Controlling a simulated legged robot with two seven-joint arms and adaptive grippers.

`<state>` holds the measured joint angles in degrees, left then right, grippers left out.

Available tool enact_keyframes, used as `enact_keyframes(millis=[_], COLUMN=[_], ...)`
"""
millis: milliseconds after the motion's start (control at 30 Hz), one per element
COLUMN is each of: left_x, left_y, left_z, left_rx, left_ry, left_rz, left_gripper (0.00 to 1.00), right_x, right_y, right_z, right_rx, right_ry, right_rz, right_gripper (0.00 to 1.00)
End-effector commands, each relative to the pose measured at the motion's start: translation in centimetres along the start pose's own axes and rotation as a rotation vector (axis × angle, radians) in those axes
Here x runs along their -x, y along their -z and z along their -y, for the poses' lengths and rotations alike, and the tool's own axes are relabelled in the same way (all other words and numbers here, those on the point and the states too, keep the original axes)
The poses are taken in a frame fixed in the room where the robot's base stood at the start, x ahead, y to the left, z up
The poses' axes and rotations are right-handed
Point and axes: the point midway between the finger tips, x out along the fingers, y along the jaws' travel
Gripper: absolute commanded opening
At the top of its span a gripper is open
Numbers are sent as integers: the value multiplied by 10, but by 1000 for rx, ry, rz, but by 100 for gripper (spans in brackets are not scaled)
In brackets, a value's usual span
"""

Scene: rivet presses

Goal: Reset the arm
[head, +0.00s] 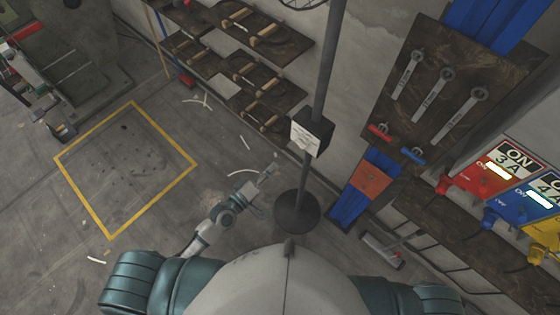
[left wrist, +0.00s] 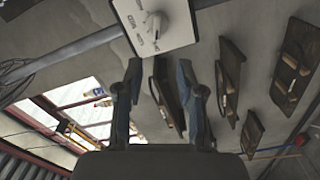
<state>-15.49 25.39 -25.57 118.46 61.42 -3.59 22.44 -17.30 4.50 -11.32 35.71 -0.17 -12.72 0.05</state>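My left arm reaches up and forward from the left shoulder in the head view, with its gripper (head: 266,176) in front of the post. In the left wrist view the two dark fingers of the left gripper (left wrist: 160,68) stand apart, with nothing between them. A box with a white front panel and a round dial (left wrist: 175,15) shows just beyond the fingertips, apart from them. In the head view a dark box with a white top (head: 311,137) sits on the post. My right gripper is not in either view.
The black post (head: 325,75) rises from a round base (head: 296,211). Shelves with wooden-handled tools (head: 247,78) line the wall. A tool board (head: 440,95) and red and blue ON switches (head: 500,172) are at the right.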

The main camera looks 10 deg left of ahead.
Motion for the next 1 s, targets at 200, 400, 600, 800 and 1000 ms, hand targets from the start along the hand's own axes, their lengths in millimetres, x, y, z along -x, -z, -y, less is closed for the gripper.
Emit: enact_keyframes(millis=[200, 400, 600, 800, 1000], left_x=[3, 3, 3, 5, 36], left_y=[-1, -1, 0, -3, -25], left_z=[0, 0, 0, 50, 200], left_rx=[1, 0, 1, -70, -282], left_ry=[-1, 0, 0, 97, 401], left_rz=[-1, 0, -1, -2, 55], left_gripper=[38, 38, 38, 38, 38], right_x=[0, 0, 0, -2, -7], right_y=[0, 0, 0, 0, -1], right_z=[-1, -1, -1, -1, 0], right_rx=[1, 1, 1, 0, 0], right_ry=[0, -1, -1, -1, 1], right_rz=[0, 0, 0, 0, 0], right_gripper=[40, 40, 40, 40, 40])
